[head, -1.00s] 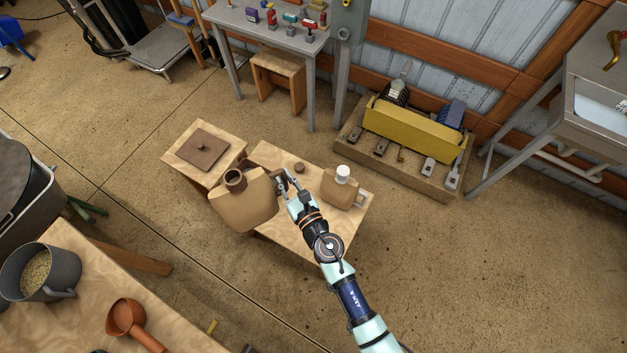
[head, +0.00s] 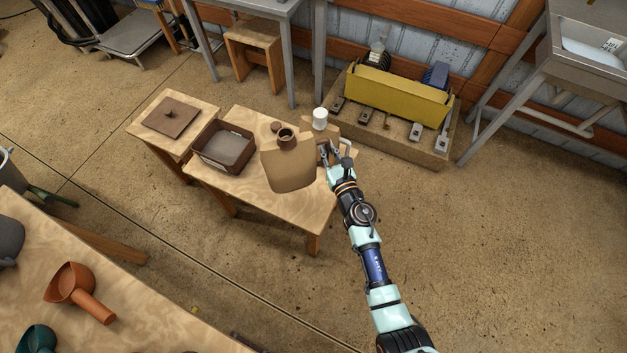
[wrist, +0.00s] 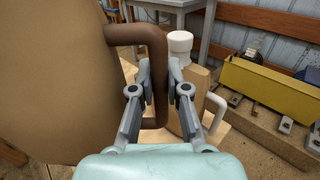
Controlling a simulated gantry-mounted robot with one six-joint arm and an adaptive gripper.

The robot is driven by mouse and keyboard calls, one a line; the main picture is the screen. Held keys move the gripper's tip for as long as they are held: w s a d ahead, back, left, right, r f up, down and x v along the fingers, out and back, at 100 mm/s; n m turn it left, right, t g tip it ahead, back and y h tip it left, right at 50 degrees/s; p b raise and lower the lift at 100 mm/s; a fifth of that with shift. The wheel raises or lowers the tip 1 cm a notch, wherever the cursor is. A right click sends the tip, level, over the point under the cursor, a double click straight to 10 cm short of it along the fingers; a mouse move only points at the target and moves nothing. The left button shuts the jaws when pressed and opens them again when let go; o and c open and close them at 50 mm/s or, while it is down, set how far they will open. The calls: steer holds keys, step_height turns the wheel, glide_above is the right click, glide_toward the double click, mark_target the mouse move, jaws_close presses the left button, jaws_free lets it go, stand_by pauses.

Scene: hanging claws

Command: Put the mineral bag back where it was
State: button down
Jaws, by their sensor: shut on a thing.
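A tan, bag-like container with a brown open neck (head: 291,169), which I take for the mineral bag, is upright over the small wooden table (head: 240,190). Its brown handle (wrist: 157,68) runs between my fingers in the wrist view, and its tan side (wrist: 50,80) fills the left of that view. My gripper (head: 328,152) is shut on this handle, at the bag's right side. Whether the bag's base touches the table cannot be told. A similar tan container with a white cap (head: 320,119) stands behind, partly hidden by the bag and gripper.
A brown open tray (head: 223,147) sits on the table left of the bag, with bare tabletop in front. A round brown cap (head: 276,127) lies behind the bag. A brown lid (head: 171,117) lies on the stand at left. A yellow toolbox (head: 400,95) is behind.

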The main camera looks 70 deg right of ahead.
step_height(320, 180, down, 16)
steer(key=b, duration=1.2)
steer(key=shift+r, duration=0.2)
steer(key=shift+f+b, duration=0.15)
steer(key=shift+b, duration=0.15)
steer(key=c, duration=1.6)
jaws_free()
steer(key=shift+a, duration=0.1)
steer(key=o, duration=0.4)
steer(key=shift+o, duration=0.2)
steer(key=p+v, duration=0.1)
steer(key=v, duration=0.6)
steer(key=shift+s+a, duration=0.15)
steer(key=shift+s, duration=0.05)
